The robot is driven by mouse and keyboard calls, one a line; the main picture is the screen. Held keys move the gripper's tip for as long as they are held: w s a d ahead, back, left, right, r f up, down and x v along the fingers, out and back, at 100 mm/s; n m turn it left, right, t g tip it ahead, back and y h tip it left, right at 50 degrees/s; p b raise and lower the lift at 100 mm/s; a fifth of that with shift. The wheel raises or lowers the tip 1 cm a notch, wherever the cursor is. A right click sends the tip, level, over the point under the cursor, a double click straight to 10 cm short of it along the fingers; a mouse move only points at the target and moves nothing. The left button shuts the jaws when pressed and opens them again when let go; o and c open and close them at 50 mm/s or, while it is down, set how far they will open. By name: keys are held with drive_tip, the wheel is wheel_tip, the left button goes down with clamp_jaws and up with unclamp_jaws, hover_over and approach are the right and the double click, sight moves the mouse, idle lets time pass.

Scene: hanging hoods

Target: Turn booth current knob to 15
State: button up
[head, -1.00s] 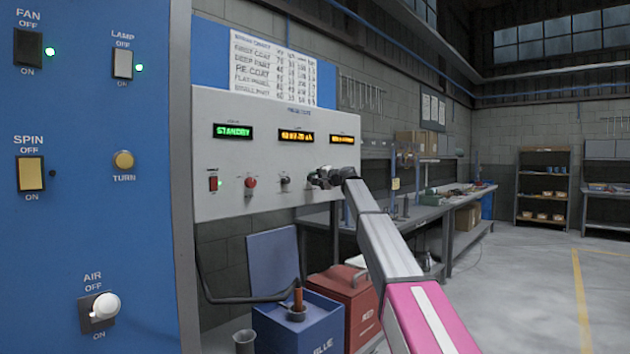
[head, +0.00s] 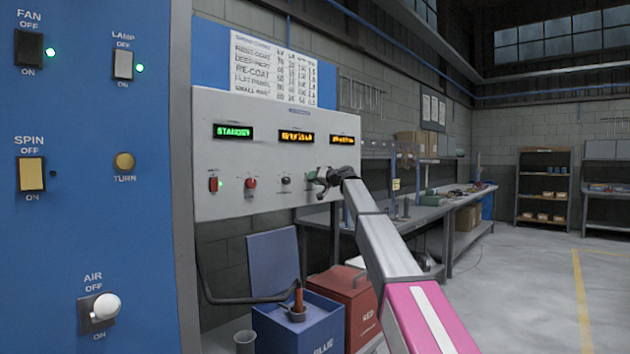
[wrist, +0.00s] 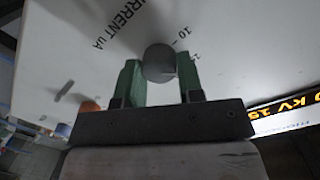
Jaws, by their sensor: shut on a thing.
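The booth current knob (wrist: 158,62) is a dark round knob on the white panel in the wrist view, beside the lettering "CURRENT uA". A scale mark "10" shows just beyond it, and another number by the right finger is partly covered. My gripper (wrist: 159,75) is shut on the knob, with one green finger on each side. In the head view my gripper (head: 317,180) is at the right part of the control panel (head: 225,165) and hides the knob. The knob's pointer cannot be made out.
The panel carries a green "STANDBY" display (head: 232,132) and an orange display (head: 297,136) too blurred to read. Blue (head: 300,330) and red (head: 352,290) containers stand below.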

drive_tip(key=shift+s+f+n, duration=0.1)
drive_tip(key=shift+n, duration=0.2)
drive_tip(key=o, duration=0.9)
drive_tip(key=v, duration=1)
drive_tip(key=shift+s+d, duration=0.25)
drive_tip(key=shift+d, duration=0.05)
